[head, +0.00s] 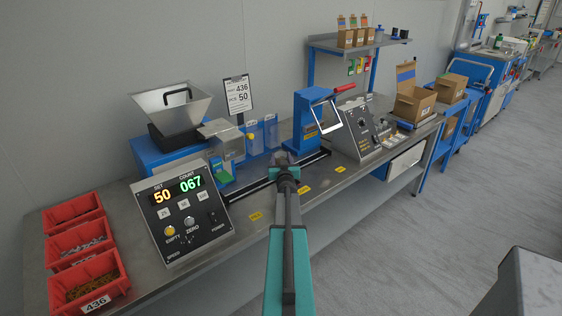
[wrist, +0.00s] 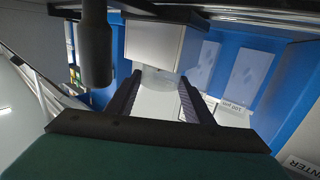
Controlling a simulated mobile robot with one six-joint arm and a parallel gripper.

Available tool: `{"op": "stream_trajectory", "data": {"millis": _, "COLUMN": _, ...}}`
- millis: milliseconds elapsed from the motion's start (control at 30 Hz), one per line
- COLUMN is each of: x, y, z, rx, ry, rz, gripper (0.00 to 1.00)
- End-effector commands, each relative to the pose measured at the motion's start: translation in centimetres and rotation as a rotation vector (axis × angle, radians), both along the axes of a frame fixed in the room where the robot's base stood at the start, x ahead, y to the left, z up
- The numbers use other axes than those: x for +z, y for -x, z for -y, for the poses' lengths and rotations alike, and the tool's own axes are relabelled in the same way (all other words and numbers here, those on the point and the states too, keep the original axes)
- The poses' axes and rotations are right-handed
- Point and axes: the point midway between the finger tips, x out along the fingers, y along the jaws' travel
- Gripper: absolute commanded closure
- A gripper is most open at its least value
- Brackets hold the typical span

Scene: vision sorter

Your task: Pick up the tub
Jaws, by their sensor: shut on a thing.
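My gripper (head: 283,160) is over the middle of the bench, in front of the blue machine parts. In the wrist view its two dark fingers (wrist: 160,82) point away from me, with a pale, partly see-through tub (wrist: 158,102) between them. The gripper is shut on this tub. The tub's far edge lies close to a light grey box-shaped part (wrist: 152,45). In the head view my arm and gripper hide the tub, so I cannot tell there whether it touches the bench.
A control panel reading 50 and 067 (head: 182,212) stands left of my arm. Red bins (head: 85,262) stand at the far left. A blue press (head: 313,120) and a sloped grey panel (head: 358,133) stand to the right. Open cardboard boxes (head: 414,104) are farther right.

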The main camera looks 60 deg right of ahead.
Motion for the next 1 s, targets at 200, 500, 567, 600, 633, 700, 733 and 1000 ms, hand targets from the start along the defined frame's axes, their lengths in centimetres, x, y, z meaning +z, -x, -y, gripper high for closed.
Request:
{"op": "stream_trajectory", "data": {"millis": 200, "x": 1.5, "y": 0.0, "z": 0.0, "rx": 0.001, "ry": 0.003, "rz": 0.002, "gripper": 0.81}}
{"op": "stream_trajectory", "data": {"millis": 500, "x": 5.8, "y": 0.0, "z": 0.0, "rx": 0.000, "ry": 0.003, "rz": 0.002, "gripper": 0.81}}
{"op": "stream_trajectory", "data": {"millis": 567, "x": 6.8, "y": 0.0, "z": 0.0, "rx": 0.000, "ry": 0.002, "rz": 0.002, "gripper": 0.81}}
{"op": "stream_trajectory", "data": {"millis": 600, "x": 7.4, "y": 0.0, "z": 0.0, "rx": 0.000, "ry": 0.004, "rz": 0.000, "gripper": 0.81}}
{"op": "stream_trajectory", "data": {"millis": 633, "x": 7.8, "y": 0.0, "z": 0.0, "rx": 0.000, "ry": 0.002, "rz": 0.002, "gripper": 0.81}}
{"op": "stream_trajectory", "data": {"millis": 700, "x": 8.6, "y": 0.0, "z": 0.0, "rx": 0.001, "ry": 0.002, "rz": 0.002, "gripper": 0.81}}
{"op": "stream_trajectory", "data": {"millis": 733, "x": 8.9, "y": 0.0, "z": 0.0, "rx": 0.001, "ry": 0.002, "rz": 0.000, "gripper": 0.81}}
{"op": "stream_trajectory", "data": {"millis": 1000, "x": 10.1, "y": 0.0, "z": 0.0, "rx": 0.000, "ry": 0.000, "rz": 0.001, "gripper": 0.81}}
